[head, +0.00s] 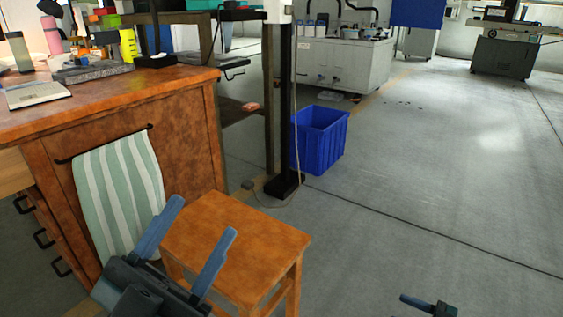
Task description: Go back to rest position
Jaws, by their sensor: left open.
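My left gripper (203,216) is at the lower left, its two blue fingers spread apart with nothing between them. It shows in front of the wooden stool (240,235) and the striped towel; I cannot tell how far above the stool it is. My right gripper (416,302) shows only in part at the bottom edge, right of centre, over the grey floor. One blue finger and a dark block of it are visible, so its opening cannot be made out.
A wooden workbench (120,105) stands at the left, with a green-and-white striped towel (118,190) on its rail and bottles and tools on top. A blue bin (318,140) sits beside a black post (285,100). Machines stand at the back. The floor (440,180) at right is mostly clear.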

